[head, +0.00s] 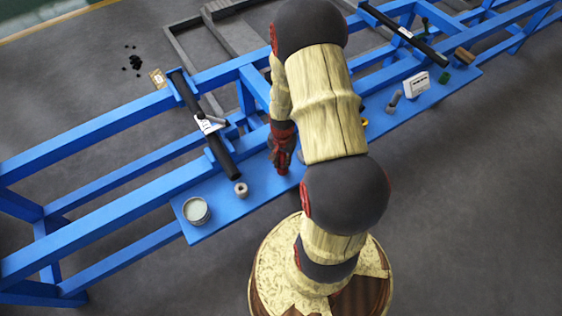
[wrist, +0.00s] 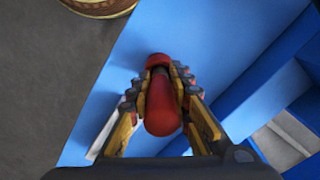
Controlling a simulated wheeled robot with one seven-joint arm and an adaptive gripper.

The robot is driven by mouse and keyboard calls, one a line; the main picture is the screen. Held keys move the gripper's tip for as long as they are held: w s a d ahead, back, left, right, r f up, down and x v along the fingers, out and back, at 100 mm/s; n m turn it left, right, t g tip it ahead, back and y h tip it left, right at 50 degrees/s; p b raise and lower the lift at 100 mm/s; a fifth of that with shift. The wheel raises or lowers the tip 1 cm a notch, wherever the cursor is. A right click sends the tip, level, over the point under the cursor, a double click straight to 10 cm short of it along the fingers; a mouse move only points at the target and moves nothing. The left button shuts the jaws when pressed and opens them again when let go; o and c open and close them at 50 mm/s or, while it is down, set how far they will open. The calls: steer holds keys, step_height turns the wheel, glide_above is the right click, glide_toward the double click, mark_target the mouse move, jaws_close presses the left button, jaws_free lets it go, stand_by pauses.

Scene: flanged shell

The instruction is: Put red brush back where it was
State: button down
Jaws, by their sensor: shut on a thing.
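The red brush (wrist: 160,108) shows in the wrist view as a red rounded body between the fingers, with a red end beyond them. My gripper (wrist: 160,85) is shut on it. In the head view my gripper (head: 282,160) hangs low over the blue shelf (head: 200,232), left of my arm's large links. A red tip shows just below the fingers there. I cannot tell whether the brush touches the shelf. Its bristles are not clearly seen.
On the shelf stand a white-topped can (head: 196,211) and a grey ring (head: 241,189) at left, and a white box (head: 416,85) and a green piece (head: 444,77) at right. My arm hides the shelf's middle. Two black bars (head: 222,158) (head: 405,35) cross the blue frame.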

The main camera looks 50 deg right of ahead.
steer(key=shift+s+f+b, duration=0.15)
steer(key=shift+f+b, duration=0.2)
steer(key=shift+f, duration=0.25)
steer(key=c, duration=2)
jaws_free()
steer(key=shift+s+a+f, duration=0.1)
steer(key=o, duration=0.4)
steer(key=shift+f, duration=0.15)
steer(key=shift+r, duration=0.3)
